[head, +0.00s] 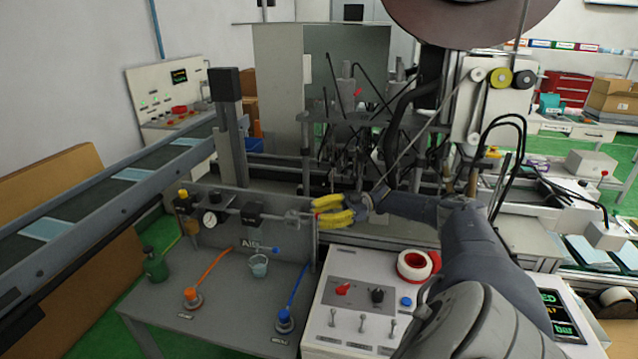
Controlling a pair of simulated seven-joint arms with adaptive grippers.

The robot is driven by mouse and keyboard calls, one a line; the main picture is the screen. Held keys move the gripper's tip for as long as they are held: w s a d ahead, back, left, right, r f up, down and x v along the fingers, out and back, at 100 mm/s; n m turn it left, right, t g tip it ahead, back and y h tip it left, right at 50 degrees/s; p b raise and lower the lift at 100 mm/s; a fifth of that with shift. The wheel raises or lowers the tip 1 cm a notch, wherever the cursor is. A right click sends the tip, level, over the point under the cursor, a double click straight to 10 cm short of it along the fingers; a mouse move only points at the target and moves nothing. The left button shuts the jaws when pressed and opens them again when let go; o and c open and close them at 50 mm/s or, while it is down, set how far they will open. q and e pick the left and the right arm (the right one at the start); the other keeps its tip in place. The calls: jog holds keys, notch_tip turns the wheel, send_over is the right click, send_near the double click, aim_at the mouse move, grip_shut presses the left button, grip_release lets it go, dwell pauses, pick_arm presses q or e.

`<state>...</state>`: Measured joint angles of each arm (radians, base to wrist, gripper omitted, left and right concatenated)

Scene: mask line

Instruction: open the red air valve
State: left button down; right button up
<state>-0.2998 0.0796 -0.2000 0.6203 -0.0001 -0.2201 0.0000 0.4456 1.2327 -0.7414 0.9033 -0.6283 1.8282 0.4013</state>
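A small red piece (317,213), which looks like the air valve's handle, shows at the right end of the grey air panel's pipe (292,215). My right gripper (316,212) reaches in from the right with two yellow fingers. The fingers are spread, one above and one below the red piece, and cover most of it. I cannot tell whether they touch it. The air panel (225,238) also carries a round gauge (211,219) and a black block (252,214). My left gripper is not in view.
Below the panel, a bench holds a light blue cup (259,266), an orange hose fitting (193,298) and a blue hose fitting (285,320). A conveyor (100,215) runs at left.

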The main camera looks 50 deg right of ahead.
jog(key=shift+o, duration=1.1)
jog(key=shift+f, duration=0.15)
jog(key=shift+r, duration=5.05)
jog(key=shift+a, duration=0.1)
